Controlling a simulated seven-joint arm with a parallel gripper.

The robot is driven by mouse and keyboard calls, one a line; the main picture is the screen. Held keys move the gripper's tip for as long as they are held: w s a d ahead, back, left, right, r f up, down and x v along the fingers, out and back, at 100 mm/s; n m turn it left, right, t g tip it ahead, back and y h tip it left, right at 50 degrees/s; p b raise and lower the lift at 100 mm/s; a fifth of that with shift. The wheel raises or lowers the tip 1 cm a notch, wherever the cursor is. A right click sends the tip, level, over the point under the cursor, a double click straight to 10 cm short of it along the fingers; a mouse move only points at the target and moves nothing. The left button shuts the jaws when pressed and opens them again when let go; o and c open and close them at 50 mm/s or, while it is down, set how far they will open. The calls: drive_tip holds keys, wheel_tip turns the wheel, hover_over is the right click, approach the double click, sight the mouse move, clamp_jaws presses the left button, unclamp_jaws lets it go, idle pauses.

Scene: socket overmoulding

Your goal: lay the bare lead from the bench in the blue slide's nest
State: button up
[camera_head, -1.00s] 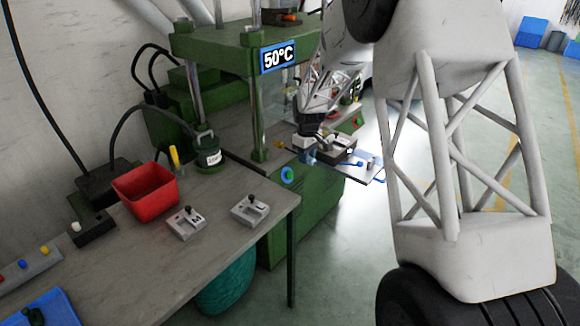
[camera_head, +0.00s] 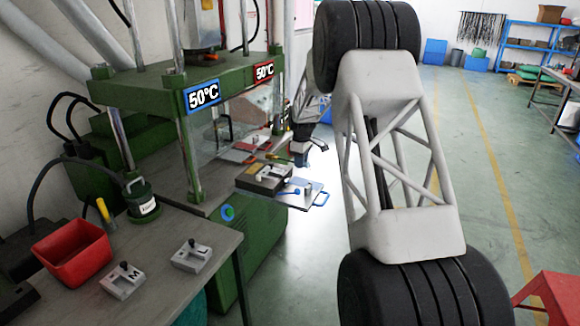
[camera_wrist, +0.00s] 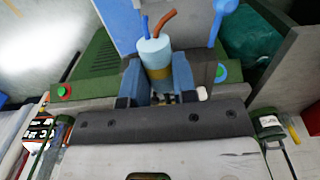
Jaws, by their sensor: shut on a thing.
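My gripper (camera_wrist: 158,88) is shut on the bare lead (camera_wrist: 154,56). In the wrist view the lead is a pale blue sheath upright between the fingers, with a blue and a brown wire at its top end. In the head view my gripper (camera_head: 312,149) hangs behind and right of the blue slide (camera_head: 308,187), apart from it; the lead is too small to make out there. The slide carries a dark block (camera_head: 265,177), a small post and a blue-knobbed lever, with a blue handle at its front. The nest's inside is not clear.
The green press (camera_head: 160,80) stands over the slide, with a blue and a red 50°C sign. A red-marked slide (camera_head: 240,152) lies behind. On the bench (camera_head: 185,285) are a red bin (camera_head: 72,252) and grey blocks marked M (camera_head: 122,281) and L (camera_head: 192,256).

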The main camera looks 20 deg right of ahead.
drive_tip(key=shift+d, duration=0.2)
drive_tip(key=shift+f, duration=0.2)
idle(0.3)
drive_tip(key=shift+f, duration=3.9)
drive_tip(key=o, duration=1)
